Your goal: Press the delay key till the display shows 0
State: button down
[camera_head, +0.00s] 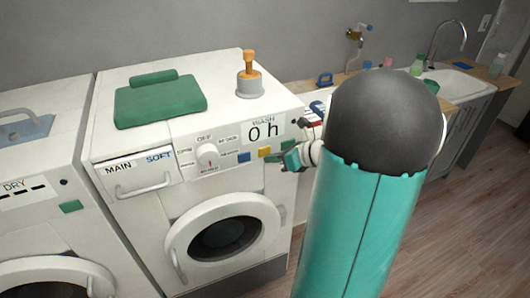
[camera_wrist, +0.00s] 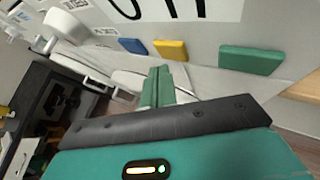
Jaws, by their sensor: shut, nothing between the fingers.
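The white washing machine (camera_head: 180,200) has a display (camera_head: 264,130) that reads "0 h" under the word WASH. Below it are a blue key (camera_head: 243,157) and a yellow key (camera_head: 265,151). The wrist view shows the blue key (camera_wrist: 132,45), the yellow key (camera_wrist: 171,50) and a larger green key (camera_wrist: 250,60). I cannot read a delay label on any of them. My gripper (camera_wrist: 160,75) is shut and empty, its green fingers pointing at the panel just below the yellow key. I cannot tell whether they touch it. My arm hides part of the panel's right end.
A dial (camera_head: 208,156) and a drawer (camera_head: 140,181) marked MAIN and SOFT are left of the keys. A folded green cloth (camera_head: 160,103) and an orange-handled object (camera_head: 249,80) sit on top. A dryer (camera_head: 38,190) stands left, a sink (camera_head: 455,83) right. Floor is clear at right.

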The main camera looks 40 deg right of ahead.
jog(key=shift+s+a, duration=0.25)
jog(key=shift+s, duration=0.55)
jog(key=shift+s+a, duration=0.2)
jog(key=shift+s, duration=0.6)
jog(key=shift+s+a, duration=0.25)
jog(key=shift+s, duration=0.55)
jog(key=shift+a, duration=0.1)
jog(key=s+a+r+n+g, duration=0.1)
jog(key=a+r+n+g, duration=0.15)
jog(key=a+n, duration=0.6)
jog(key=s+a+r+n+g, duration=0.15)
jog(key=a+n+g, duration=0.25)
jog(key=a+n, duration=0.5)
jog(key=s+a+r+n+h, duration=0.4)
jog(key=a+n, duration=0.5)
jog(key=n, duration=0.8)
jog(key=shift+s+a+r+t, duration=0.25)
jog(key=shift+s+r+t, duration=0.1)
jog(key=shift+s+r, duration=0.55)
jog(key=shift+s+d+f, duration=0.1)
